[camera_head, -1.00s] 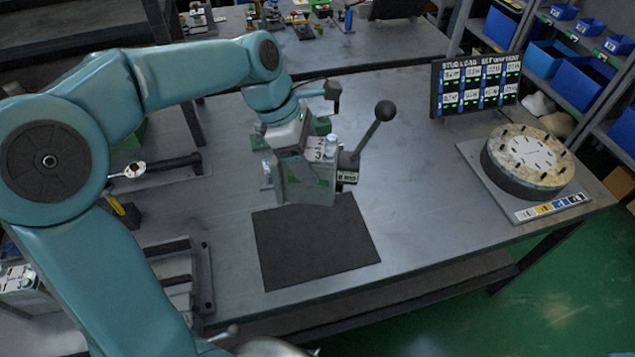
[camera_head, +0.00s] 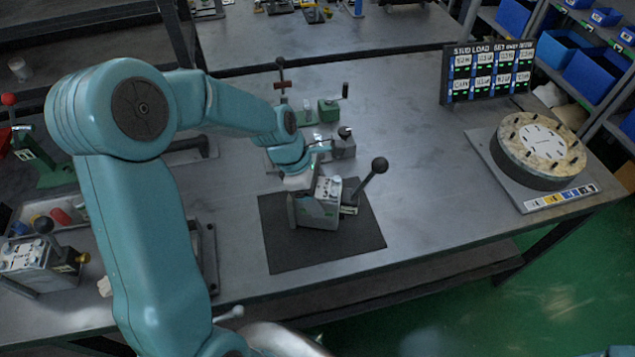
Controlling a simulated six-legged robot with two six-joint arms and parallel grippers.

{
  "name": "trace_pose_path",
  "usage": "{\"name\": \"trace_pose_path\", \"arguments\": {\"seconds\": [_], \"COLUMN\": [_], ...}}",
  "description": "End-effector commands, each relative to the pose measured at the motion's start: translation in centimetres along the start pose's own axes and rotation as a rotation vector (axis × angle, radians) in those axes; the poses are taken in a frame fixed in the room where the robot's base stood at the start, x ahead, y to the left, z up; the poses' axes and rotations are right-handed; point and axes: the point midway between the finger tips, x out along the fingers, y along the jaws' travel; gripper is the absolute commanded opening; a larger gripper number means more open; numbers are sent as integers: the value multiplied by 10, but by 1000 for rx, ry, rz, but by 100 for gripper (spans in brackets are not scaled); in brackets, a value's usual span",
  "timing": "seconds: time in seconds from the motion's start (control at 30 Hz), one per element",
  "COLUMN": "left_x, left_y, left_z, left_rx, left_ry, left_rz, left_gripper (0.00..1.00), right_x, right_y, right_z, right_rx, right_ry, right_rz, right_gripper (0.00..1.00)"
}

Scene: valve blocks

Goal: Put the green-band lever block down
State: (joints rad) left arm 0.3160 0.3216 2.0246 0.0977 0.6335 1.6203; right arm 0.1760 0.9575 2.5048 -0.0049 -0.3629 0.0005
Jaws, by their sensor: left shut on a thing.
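The green-band lever block (camera_head: 321,208) is a grey block with a black ball-ended lever that leans up to the right. It appears upright over the middle of the dark mat (camera_head: 283,250). My left gripper (camera_head: 302,192) is shut on it from the upper left, and its fingers are partly hidden by the block and my wrist. The block's base lies within the mat's outline, but I cannot tell whether it touches the mat. The green band is hard to make out now. My right gripper is not in view.
Behind the mat stand a small grey block with a black knob (camera_head: 343,148) and a green block (camera_head: 328,111). Another lever block (camera_head: 38,268) stands at the left. A round stud disc (camera_head: 540,150) and a display board (camera_head: 488,72) are at the right. The table right of the mat is clear.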

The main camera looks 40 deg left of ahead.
Motion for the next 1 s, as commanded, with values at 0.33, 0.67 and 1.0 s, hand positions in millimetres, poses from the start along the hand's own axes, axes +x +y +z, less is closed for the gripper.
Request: {"name": "trace_pose_path", "arguments": {"seconds": [0.33,0.67,1.0], "left_x": [5,10,-4], "left_y": [1,0,1], "left_z": [-2,-4,-3], "left_rx": [-1,-1,-1], "left_ry": [-2,0,-1], "left_rz": [5,0,5], "left_gripper": [0,94,94], "right_x": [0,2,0], "right_y": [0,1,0], "right_z": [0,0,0], "right_rx": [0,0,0], "right_ry": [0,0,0], "right_rz": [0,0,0], "right_gripper": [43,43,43]}}
